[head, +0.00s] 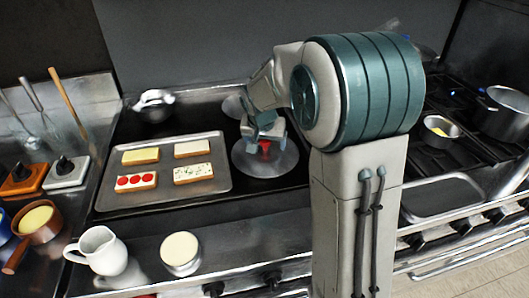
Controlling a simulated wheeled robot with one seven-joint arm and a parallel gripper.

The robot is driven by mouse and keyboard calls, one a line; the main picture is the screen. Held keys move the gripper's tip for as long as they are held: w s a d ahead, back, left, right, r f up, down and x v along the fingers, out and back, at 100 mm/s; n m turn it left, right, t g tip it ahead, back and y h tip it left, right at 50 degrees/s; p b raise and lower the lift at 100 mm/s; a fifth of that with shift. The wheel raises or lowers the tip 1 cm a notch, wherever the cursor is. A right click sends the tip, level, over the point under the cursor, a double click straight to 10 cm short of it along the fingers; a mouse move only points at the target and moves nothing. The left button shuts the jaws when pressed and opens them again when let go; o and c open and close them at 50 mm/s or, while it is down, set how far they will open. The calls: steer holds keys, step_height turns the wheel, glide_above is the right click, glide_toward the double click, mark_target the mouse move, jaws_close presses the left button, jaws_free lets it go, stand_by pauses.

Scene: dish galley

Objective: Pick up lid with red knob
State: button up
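The lid with the red knob (264,162) is a round, shiny grey disc on the dark cooktop, right of the baking tray. Its red knob (265,147) shows at the middle of the lid. My gripper (264,138) points down directly over the knob, very close to it. The fingers are small and partly hidden by the wrist, so I cannot tell whether they touch the knob or how far apart they are. The lid looks flat on the surface.
A baking tray (216,143) with several topped bread slices lies left of the lid. Another grey round piece (233,107) sits behind, partly hidden by my arm. A white jug (101,251) and a cream-topped round container (180,252) stand in front. Pots stand at right.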

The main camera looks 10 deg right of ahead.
steer(key=shift+s+f, duration=0.1)
steer(key=shift+s, duration=0.05)
jaws_close()
